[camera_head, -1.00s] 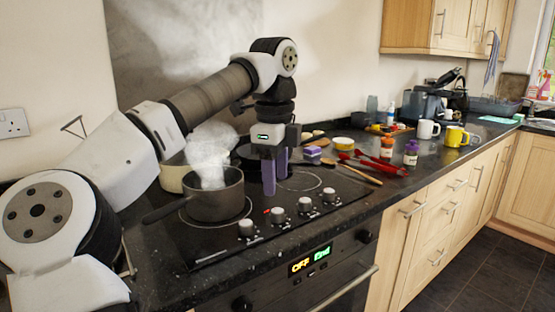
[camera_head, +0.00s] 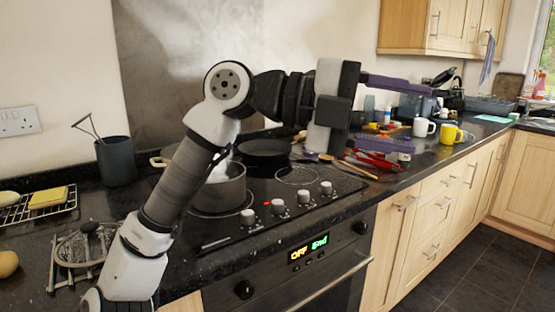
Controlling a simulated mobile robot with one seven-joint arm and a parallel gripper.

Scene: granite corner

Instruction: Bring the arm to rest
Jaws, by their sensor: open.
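My arm is folded up from the lower left, its elbow high over the hob. My gripper (camera_head: 392,114) points to the right above the right side of the hob and worktop. Its two purple fingers are spread apart, one above the other, with nothing between them. A grey saucepan (camera_head: 222,190) stands on the front left of the hob (camera_head: 255,230), partly hidden behind my arm. A dark frying pan (camera_head: 265,150) sits behind it. A pale pot behind my arm is mostly hidden.
A utensil pot (camera_head: 116,160), a wire rack with a yellow sponge (camera_head: 48,197) and a metal trivet (camera_head: 82,250) stand at left. Red utensils (camera_head: 378,161) lie right of the hob. A white mug (camera_head: 423,127) and a yellow mug (camera_head: 449,134) stand farther right. Wall cabinets hang above.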

